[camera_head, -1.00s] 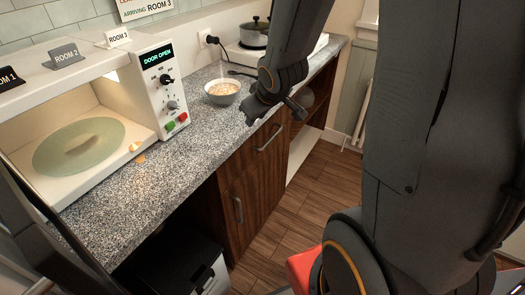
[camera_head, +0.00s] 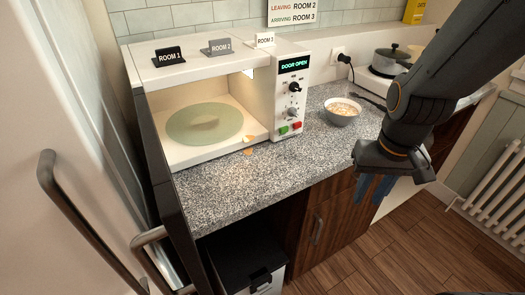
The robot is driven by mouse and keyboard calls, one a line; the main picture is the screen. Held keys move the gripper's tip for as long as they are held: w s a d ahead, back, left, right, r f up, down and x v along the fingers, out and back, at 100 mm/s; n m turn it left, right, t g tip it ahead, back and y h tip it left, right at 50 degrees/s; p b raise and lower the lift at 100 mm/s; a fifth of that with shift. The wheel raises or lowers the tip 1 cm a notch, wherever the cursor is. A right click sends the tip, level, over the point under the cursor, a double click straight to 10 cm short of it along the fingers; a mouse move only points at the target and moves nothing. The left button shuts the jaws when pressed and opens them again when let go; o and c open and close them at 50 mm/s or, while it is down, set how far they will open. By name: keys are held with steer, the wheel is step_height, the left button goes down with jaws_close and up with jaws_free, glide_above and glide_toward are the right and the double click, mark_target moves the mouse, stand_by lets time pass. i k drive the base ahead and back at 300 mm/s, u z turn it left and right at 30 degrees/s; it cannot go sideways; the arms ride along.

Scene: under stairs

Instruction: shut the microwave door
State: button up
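The white microwave (camera_head: 180,66) stands on the speckled counter with its front open. Its panel display (camera_head: 294,64) reads DOOR OPEN. The dark microwave door (camera_head: 166,190) is swung out toward me at the left, seen nearly edge-on. A metal handle (camera_head: 150,237) shows on its left side. Inside is a round glass turntable (camera_head: 205,124). My gripper (camera_head: 375,187) hangs at the right, in front of the counter edge, well apart from the door. It points down, with bluish fingers partly hidden under its body. I cannot tell their opening.
A bowl of food (camera_head: 343,110) sits between the microwave and my gripper. Orange crumbs lie at the microwave's front edge. A pale tall door with a metal handle (camera_head: 75,215) stands close at the left. A dark bin (camera_head: 245,262) is under the counter. Floor is clear at lower right.

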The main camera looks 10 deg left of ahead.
mark_target(175, 225)
steer(key=z, duration=0.4)
steer(key=k, duration=0.8)
steer(key=u, duration=1.6)
